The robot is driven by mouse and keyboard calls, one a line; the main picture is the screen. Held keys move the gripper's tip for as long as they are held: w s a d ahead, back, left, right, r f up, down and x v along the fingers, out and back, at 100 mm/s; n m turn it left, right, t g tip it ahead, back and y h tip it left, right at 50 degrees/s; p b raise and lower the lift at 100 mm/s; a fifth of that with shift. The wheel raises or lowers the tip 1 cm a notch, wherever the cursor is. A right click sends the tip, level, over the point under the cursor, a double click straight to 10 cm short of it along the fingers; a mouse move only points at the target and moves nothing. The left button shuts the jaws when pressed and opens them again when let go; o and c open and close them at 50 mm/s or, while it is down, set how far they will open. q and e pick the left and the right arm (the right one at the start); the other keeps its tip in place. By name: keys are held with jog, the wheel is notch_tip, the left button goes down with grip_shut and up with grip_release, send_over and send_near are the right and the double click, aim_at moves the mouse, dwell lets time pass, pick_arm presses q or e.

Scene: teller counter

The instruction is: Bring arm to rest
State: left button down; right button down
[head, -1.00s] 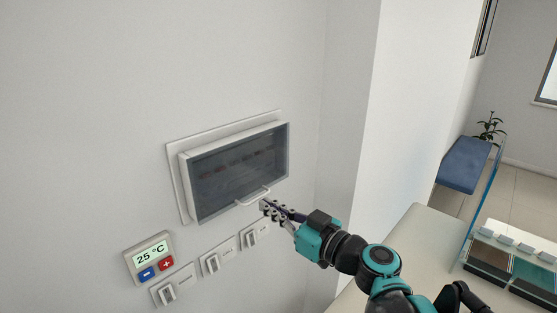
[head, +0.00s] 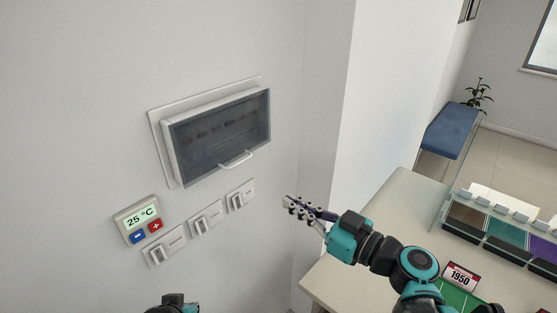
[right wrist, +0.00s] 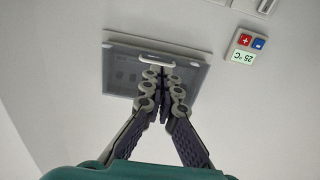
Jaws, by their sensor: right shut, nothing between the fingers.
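My right gripper (head: 290,207) is shut and empty. In the head view it hangs in front of the wall, to the right of and below the wall box. The box (head: 218,137) has a dark see-through cover, which is closed, and a pale handle (head: 235,159) along its lower edge. In the right wrist view the shut fingers (right wrist: 158,77) overlap the box (right wrist: 185,75) and point toward its handle (right wrist: 157,61), with a gap in the head view. A dark and teal part of my left arm (head: 172,301) shows at the bottom edge; its fingers are hidden.
A thermostat (head: 139,219) reading 25 °C and three switches, one being the right switch (head: 240,196), sit below the box. A blue bench (head: 450,130) stands behind.

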jog(key=s+f+m+g+h+b, duration=0.2)
jog(key=s+f+h+b, duration=0.15)
jog(key=f, duration=0.65)
jog(key=s+f+m+g+h+b, duration=0.2)
jog(key=f+b, duration=0.2)
jog(key=f, duration=0.7)
jog(key=s+d+f+m+h+b, duration=0.2)
jog(key=d+f+h, duration=0.1)
jog(key=d+f, duration=0.3)
jog(key=s+d+f+m+g+h+b, duration=0.1)
jog(key=s+d+f+m+h+b, duration=0.1)
jog(key=f, duration=0.5)
jog(key=d+m+h+b, duration=0.1)
jog(key=d+h, duration=0.1)
jog(key=d, duration=0.1)
jog(key=shift+s+d+f, duration=0.35)
jog(key=shift+s+f, duration=0.05)
